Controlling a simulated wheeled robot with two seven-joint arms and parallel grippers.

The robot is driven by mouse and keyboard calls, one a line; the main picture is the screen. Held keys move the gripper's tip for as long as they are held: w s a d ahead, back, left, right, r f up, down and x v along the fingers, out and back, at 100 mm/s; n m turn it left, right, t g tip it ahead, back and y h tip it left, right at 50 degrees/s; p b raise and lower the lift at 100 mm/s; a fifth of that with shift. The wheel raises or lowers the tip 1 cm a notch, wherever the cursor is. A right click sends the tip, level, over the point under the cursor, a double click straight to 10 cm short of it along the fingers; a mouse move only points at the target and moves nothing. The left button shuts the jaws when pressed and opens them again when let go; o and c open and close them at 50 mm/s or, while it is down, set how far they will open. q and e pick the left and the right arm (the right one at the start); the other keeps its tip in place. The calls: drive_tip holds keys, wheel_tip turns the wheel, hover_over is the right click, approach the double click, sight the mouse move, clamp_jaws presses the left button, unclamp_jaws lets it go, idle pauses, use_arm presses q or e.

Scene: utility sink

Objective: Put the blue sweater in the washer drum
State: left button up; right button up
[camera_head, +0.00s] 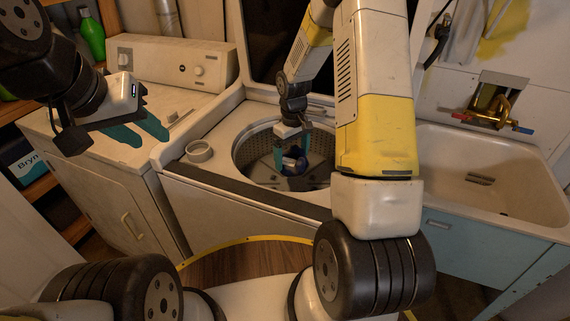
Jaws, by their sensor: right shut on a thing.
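The blue sweater (291,167) is a small dark-blue bundle inside the washer drum (248,153), near the drum's middle. My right gripper (292,158) reaches down through the open top of the washer and is shut on the sweater. Its teal fingers stand on either side of the bundle. Whether the sweater touches the drum floor cannot be told. My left gripper (143,133) is open and empty, with its teal fingers apart above the white machine on the left. Part of the drum's right side is hidden by my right arm.
The white machine (165,58) with a knob panel stands left of the washer. A small round cup (199,151) sits on the washer top, left of the drum. A sink (510,170) with a brass faucet (495,112) is at the right. A green bottle (92,37) stands at the back left.

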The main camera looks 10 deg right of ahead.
wheel_tip(320, 180, down, 11)
drive_tip(key=shift+f, duration=0.15)
idle(0.4)
drive_tip(key=o, duration=1.3)
drive_tip(key=shift+f, duration=0.1)
